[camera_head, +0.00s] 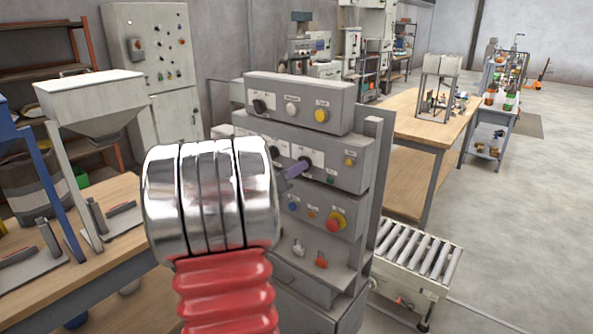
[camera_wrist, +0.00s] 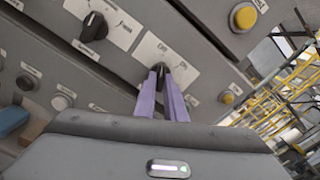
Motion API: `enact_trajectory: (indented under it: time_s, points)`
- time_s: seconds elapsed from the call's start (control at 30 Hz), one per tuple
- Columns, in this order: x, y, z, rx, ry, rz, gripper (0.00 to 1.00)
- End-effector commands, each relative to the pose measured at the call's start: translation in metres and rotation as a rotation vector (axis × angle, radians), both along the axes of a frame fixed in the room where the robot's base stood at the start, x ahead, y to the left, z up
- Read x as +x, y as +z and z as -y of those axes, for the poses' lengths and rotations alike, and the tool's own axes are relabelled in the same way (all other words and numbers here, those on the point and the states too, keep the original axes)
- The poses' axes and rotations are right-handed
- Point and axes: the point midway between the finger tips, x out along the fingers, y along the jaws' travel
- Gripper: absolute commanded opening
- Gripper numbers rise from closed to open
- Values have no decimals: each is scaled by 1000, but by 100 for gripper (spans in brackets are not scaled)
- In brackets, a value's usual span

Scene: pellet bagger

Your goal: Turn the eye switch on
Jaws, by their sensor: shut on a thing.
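The grey control cabinet (camera_head: 352,178) stands ahead with stacked button panels. On its middle panel is a dark rotary switch knob (camera_head: 306,161) with a white label plate, which also shows in the wrist view (camera_wrist: 184,73); I take it as the eye switch, though its lettering is too small to be sure. My gripper (camera_head: 298,168) reaches it from the left, and its purple fingers (camera_wrist: 161,70) are shut on the knob. The fingers hide most of the knob, so I cannot tell which way it points. My arm's silver and red links hide the panel's left part.
Another black knob (camera_wrist: 94,26) sits beside it on the same panel. A red emergency button (camera_head: 335,220) is below, and a yellow button (camera_head: 321,115) is on the panel above. A roller conveyor (camera_head: 421,247) stands right of the cabinet; a hopper (camera_head: 92,97) stands left.

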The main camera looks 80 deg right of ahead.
Motion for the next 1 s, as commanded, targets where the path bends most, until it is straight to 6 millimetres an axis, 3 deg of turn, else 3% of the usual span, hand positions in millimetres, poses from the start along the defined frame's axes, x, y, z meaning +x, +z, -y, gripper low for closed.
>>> enact_trajectory:
  time_s: [0.37,1.0]
  points:
    - [3,-1,3,-51,8,127,0]
    - [3,-1,3,-273,9,649,0]
